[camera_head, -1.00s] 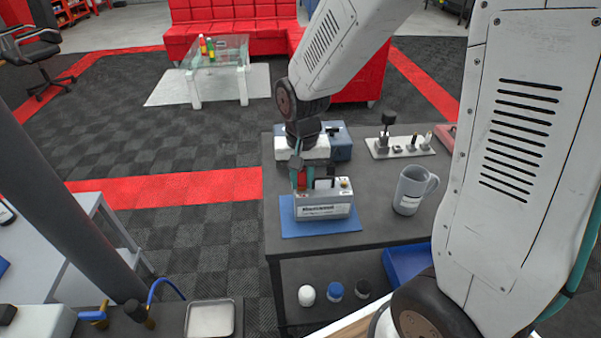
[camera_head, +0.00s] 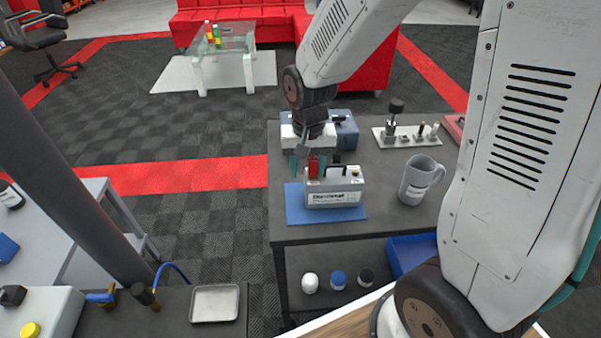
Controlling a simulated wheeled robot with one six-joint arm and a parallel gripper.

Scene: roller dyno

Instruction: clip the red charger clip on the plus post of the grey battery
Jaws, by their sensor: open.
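The grey battery (camera_head: 335,197) stands upright on a blue mat (camera_head: 295,211) on the dark table. The red charger clip (camera_head: 315,169) sits upright at the battery's left end, on or right at the post there; the post itself is hidden and its sign cannot be read. My gripper (camera_head: 306,163) is open above the battery's left end. Its teal left finger stands left of the clip, with a small gap. The other finger is partly hidden near the clip. A dark handle or post shows on the battery top to the right of the clip.
A grey mug (camera_head: 417,180) stands right of the battery. A white and blue device (camera_head: 346,136) is close behind it. A pale plate with posts (camera_head: 410,138) lies at the back right. The table is bare in front of the mat.

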